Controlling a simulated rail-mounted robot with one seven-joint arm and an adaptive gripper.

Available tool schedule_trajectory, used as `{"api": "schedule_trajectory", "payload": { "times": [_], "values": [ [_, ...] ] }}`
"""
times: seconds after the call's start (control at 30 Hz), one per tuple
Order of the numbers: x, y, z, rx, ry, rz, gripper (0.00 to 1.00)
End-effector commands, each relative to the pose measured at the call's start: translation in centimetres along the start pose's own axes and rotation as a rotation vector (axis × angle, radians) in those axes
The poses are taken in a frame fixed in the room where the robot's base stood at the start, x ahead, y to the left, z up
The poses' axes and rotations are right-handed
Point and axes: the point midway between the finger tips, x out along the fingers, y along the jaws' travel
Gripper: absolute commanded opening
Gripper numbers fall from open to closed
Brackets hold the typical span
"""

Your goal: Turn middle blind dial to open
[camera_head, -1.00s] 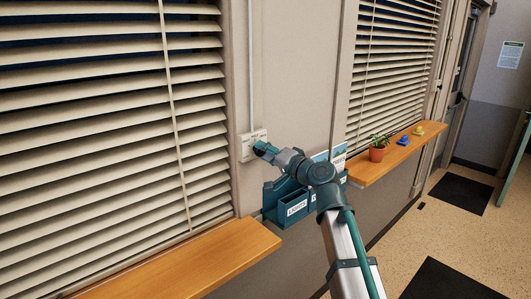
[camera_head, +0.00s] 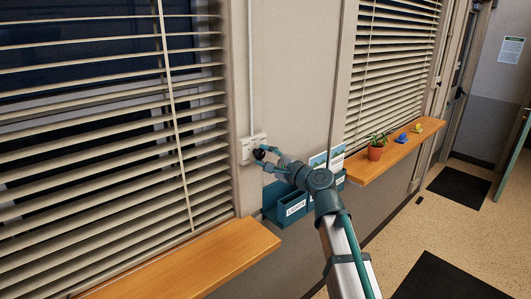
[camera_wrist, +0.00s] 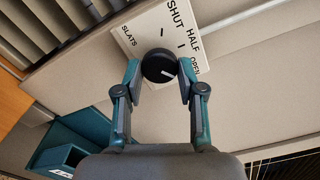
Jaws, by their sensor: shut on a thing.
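The black round dial (camera_wrist: 158,67) sits on a pale wall plate (camera_wrist: 150,30) lettered SLATS, SHUT, HALF and OPEN. Its white mark points toward the OPEN side. My gripper (camera_wrist: 160,78) is shut on the dial, one finger on each side of it. In the head view, the dial (camera_head: 259,154) and the plate (camera_head: 246,147) are on the wall between the two windows, partly hidden by the gripper. The left window's blind (camera_head: 90,120) has slats tilted open, with dark gaps between them.
Wooden sills (camera_head: 190,262) jut out under both windows. A potted plant (camera_head: 375,150) and small blue and yellow items stand on the right sill. The right blind (camera_head: 392,70) has slanted slats.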

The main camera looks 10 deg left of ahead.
Motion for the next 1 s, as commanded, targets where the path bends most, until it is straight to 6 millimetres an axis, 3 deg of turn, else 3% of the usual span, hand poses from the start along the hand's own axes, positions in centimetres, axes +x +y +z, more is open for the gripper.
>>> {"api": "schedule_trajectory", "payload": {
  "times": [0.3,0.8,0.83,0.93,1.0],
  "values": [
    [-0.02,0.03,0.02,0.116,0.0,0.0,0.04],
    [0.0,0.08,-0.01,0.135,0.0,0.0,0.04],
    [0.0,0.08,0.0,0.135,0.0,0.0,0.42],
    [0.0,0.07,0.0,0.134,0.0,0.0,0.59],
    [0.0,0.07,0.0,0.134,0.0,0.0,0.62]
  ]
}}
